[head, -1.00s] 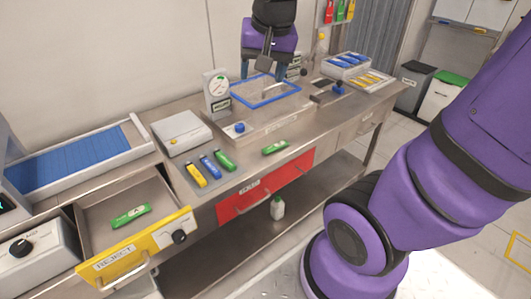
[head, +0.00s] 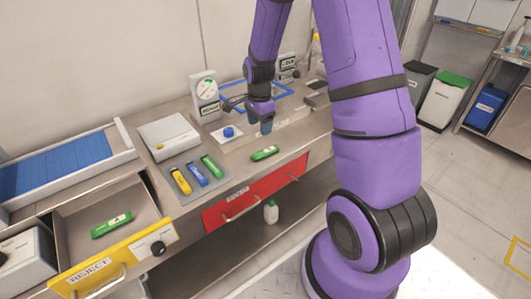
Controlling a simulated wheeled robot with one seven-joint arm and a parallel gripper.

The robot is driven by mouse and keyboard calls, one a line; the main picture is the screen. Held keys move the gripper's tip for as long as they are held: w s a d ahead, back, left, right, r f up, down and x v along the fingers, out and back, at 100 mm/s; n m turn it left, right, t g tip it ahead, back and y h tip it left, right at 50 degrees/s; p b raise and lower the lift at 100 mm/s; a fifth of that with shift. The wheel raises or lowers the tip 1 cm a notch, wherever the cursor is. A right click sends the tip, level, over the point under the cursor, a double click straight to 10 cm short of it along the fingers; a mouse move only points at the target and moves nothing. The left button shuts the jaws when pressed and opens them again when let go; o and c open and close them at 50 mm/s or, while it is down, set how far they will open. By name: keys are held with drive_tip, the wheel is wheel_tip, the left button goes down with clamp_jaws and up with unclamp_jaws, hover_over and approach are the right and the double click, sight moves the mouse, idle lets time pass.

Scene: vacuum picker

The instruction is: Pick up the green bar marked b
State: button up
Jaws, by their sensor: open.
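Three green bars show in the head view. One green bar (head: 265,153) lies alone on the steel bench near its front edge. Another green bar (head: 212,166) lies on the grey mat beside a blue and a yellow bar. A third green bar (head: 111,225) lies in the open drawer marked REJECT. The letters on their pale labels are too small to read surely, so I cannot tell which is b. My gripper (head: 265,126) is open and points down, just behind and above the lone bar on the bench, apart from it. Its fingers are small and partly hidden by the wrist.
The blue-rimmed vacuum unit (head: 290,98) and a gauge (head: 206,92) stand behind my gripper. A blue knob (head: 229,132) is close on its left. The red drawer (head: 255,190) under the bench is shut. The yellow-fronted reject drawer (head: 115,264) sticks out at left.

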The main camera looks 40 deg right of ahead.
sight(261, 152)
drive_tip(key=f, duration=1.1)
drive_tip(key=shift+d+f, duration=0.2)
drive_tip(key=shift+f, duration=0.1)
drive_tip(key=c, duration=1)
